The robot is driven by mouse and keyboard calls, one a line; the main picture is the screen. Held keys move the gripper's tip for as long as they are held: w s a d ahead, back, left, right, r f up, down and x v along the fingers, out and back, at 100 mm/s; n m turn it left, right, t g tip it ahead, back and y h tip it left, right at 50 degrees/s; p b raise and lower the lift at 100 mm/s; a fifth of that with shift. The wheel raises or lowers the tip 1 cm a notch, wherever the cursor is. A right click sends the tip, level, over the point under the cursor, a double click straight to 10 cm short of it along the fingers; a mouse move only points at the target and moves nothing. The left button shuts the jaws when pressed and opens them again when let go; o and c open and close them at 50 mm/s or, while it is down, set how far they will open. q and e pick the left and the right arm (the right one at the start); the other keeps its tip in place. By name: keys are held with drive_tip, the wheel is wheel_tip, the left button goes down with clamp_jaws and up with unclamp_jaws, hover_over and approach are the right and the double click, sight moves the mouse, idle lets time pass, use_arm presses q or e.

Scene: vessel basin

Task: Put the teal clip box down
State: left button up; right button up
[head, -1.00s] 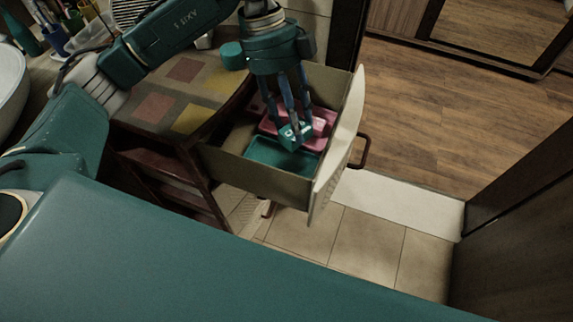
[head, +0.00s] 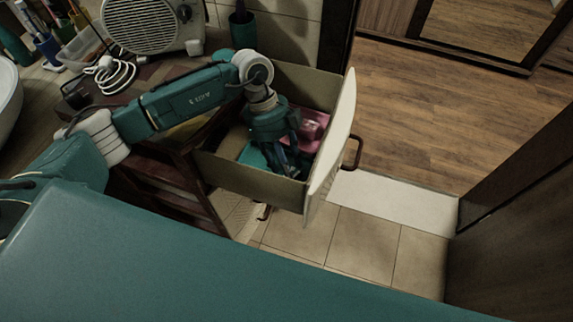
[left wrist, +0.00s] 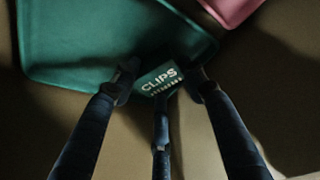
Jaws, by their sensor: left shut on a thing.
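The teal clip box (left wrist: 160,82), lettered CLIPS, is between my left gripper's fingers in the left wrist view. My left gripper (head: 284,170) is shut on it and points down inside the open drawer (head: 240,178). The fingers also show in the left wrist view (left wrist: 160,92). In that view the box overlaps the edge of a teal tray (left wrist: 85,40); I cannot tell whether they touch. The tray shows partly in the head view (head: 250,155), with the gripper covering much of it. The box is hidden in the head view. My right gripper is not in view.
A pink tray (head: 314,127) lies behind the teal one in the drawer. The drawer's pale front (head: 334,145) stands close right of the gripper. A radio-like device (head: 145,25), a teal cup (head: 243,30) and a white cable (head: 113,75) are at the back.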

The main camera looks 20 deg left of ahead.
use_arm(q)
drive_tip(key=o, duration=1.1)
drive_tip(key=shift+o, duration=0.2)
drive_tip(key=shift+r, duration=0.1)
drive_tip(key=b+v, duration=0.1)
drive_tip(key=v, duration=1.1)
drive_tip(key=shift+b, duration=0.3)
